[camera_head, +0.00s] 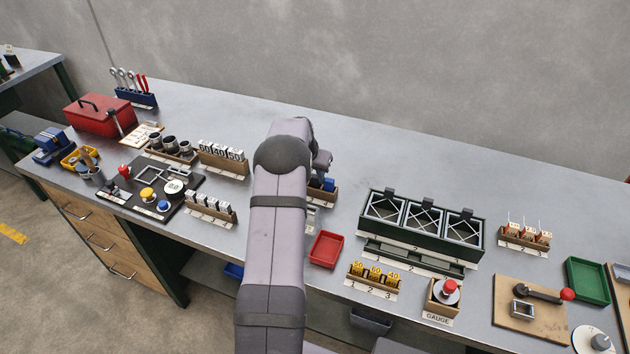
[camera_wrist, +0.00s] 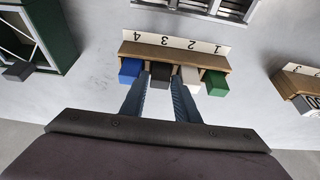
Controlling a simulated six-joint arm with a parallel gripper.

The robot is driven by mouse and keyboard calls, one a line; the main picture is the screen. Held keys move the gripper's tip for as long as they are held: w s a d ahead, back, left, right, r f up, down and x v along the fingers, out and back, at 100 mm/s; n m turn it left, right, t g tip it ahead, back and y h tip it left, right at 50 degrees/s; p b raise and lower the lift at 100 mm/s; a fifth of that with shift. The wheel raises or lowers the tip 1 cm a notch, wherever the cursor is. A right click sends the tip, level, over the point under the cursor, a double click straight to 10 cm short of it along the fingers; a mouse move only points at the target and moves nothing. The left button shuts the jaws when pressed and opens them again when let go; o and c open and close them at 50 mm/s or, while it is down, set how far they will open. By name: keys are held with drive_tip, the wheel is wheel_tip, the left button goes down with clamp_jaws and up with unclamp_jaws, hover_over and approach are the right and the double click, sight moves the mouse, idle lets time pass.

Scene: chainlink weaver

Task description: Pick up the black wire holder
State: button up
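The black wire holder (camera_wrist: 160,72) sits in a small wooden rack (camera_wrist: 200,58), between a blue holder (camera_wrist: 130,70) and a white holder (camera_wrist: 190,75). A green holder (camera_wrist: 215,83) is at the rack's right end. My gripper (camera_wrist: 160,84) has its two fingers apart, one on each side of the black holder, with the tips close to it. I cannot tell whether they touch it. In the head view my gripper (camera_head: 322,163) is just above the rack (camera_head: 325,196), where a blue holder (camera_head: 329,184) shows. My arm hides the black holder there.
The rack's label strip (camera_wrist: 175,43) reads 1 to 4, upside down in the wrist view. A dark green divided box (camera_head: 420,220) and a red tray (camera_head: 326,249) stand to the right. A row of numbered 60, 40 and 50 blocks (camera_head: 221,155) is to the left.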

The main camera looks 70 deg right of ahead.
drive_tip(key=shift+f, duration=0.1)
drive_tip(key=c, duration=0.7)
clamp_jaws()
